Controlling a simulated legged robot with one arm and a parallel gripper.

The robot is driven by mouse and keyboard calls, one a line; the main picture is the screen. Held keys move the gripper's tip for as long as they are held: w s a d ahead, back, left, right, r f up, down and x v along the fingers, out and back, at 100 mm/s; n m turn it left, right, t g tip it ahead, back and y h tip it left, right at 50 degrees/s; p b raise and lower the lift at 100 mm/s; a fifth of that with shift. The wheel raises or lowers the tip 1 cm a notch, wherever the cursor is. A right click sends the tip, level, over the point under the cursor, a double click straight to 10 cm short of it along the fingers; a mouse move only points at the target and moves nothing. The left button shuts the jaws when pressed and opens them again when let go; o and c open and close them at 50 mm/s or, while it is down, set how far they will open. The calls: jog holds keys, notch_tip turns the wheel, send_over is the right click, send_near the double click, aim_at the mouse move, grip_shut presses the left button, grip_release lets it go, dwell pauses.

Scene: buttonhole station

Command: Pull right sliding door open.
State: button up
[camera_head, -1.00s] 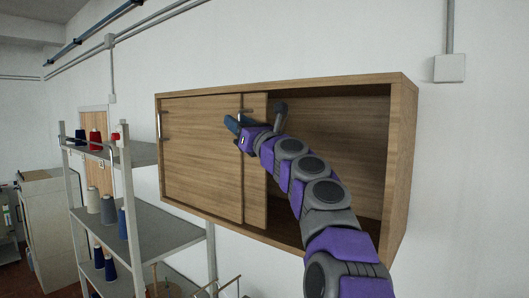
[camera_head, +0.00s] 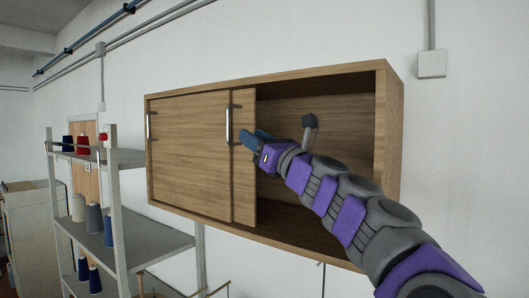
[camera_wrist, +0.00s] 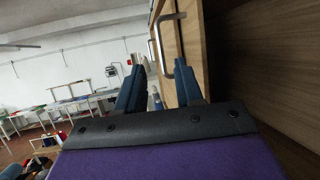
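The wooden wall cabinet (camera_head: 388,130) has two sliding doors. The left door (camera_head: 190,155) covers the left part, with an upright metal handle at its left edge. The right door (camera_head: 245,195) shows as a narrow strip beside it, overlapping it. The right half of the cabinet is uncovered and its inside shows. The right door's metal handle (camera_head: 228,124) stands near the doors' seam and also shows in the wrist view (camera_wrist: 181,72). My gripper (camera_head: 246,139) is just right of this handle, in front of the strip. Its blue fingers (camera_wrist: 158,90) are spread, with nothing visibly gripped.
A grey metal shelf (camera_head: 140,240) with several thread cones stands at the lower left, close to the cabinet. A conduit box (camera_head: 432,64) is on the white wall at right. The wrist view shows work tables (camera_wrist: 85,100) farther off.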

jog(key=shift+b+v, duration=0.3)
jog(key=shift+v, duration=1.45)
jog(key=shift+a, duration=0.2)
